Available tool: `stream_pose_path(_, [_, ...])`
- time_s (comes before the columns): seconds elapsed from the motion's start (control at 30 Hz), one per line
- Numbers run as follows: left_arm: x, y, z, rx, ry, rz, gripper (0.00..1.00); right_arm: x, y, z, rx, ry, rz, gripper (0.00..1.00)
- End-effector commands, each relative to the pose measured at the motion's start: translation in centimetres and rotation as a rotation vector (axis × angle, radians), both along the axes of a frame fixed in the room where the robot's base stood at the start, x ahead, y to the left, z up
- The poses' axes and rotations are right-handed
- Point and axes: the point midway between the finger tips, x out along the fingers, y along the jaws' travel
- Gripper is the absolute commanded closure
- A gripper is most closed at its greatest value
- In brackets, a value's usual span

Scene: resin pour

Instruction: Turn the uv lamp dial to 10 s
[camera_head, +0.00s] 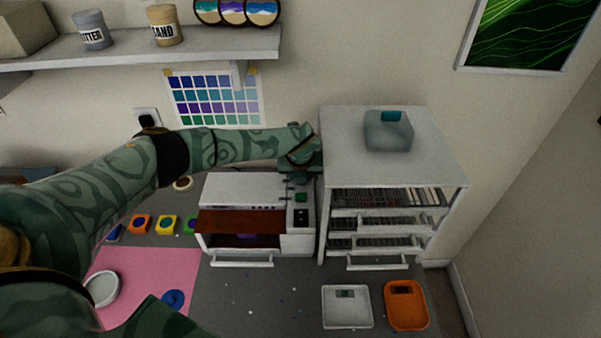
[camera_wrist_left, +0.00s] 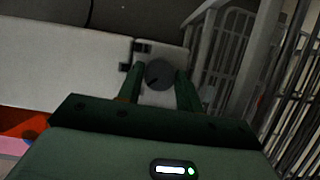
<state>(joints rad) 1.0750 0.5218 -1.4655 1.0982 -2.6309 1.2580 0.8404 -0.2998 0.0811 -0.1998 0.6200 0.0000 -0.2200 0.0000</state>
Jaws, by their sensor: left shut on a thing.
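The uv lamp (camera_head: 216,183) is a white box with a reddish-brown front window, standing on the bench left of the white rack. Its narrow control panel on the right has a green button (camera_head: 301,197) and a dark switch (camera_head: 300,216). In the left wrist view the dark round dial (camera_wrist_left: 159,74) sits on a pale panel, with a mark toward its lower left. My left gripper (camera_wrist_left: 160,84) is shut on the dial, one finger on each side. In the head view my left gripper (camera_head: 300,178) largely hides the dial. The dial's scale cannot be read. My right gripper is not in view.
The white rack (camera_head: 340,170) stands close against the lamp's right side, with a grey container (camera_head: 388,130) on top. A white scale (camera_head: 347,318) and an orange scale (camera_head: 406,318) lie in front. A pink mat (camera_head: 150,262) lies at left.

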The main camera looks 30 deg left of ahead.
Motion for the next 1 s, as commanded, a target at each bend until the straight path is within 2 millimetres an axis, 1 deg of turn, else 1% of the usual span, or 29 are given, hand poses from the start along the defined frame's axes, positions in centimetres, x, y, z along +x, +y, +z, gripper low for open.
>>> stream_pose_path(0.2, [0.12,0.00,0.14,0.001,-0.003,0.035,0.87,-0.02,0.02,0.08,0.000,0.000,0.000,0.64])
stream_pose_path(0.6, [0.11,0.01,0.13,0.000,-0.003,0.040,0.87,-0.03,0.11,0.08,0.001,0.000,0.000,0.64])
stream_pose_path(0.63, [0.11,0.01,0.13,0.000,-0.003,0.040,0.59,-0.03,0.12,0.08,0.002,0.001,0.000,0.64])
stream_pose_path(0.7, [0.11,0.02,0.12,0.000,-0.002,0.041,0.43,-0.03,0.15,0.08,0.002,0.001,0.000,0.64])
stream_pose_path(1.0, [0.03,0.01,0.02,0.000,-0.001,0.029,0.43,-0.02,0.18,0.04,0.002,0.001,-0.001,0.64])
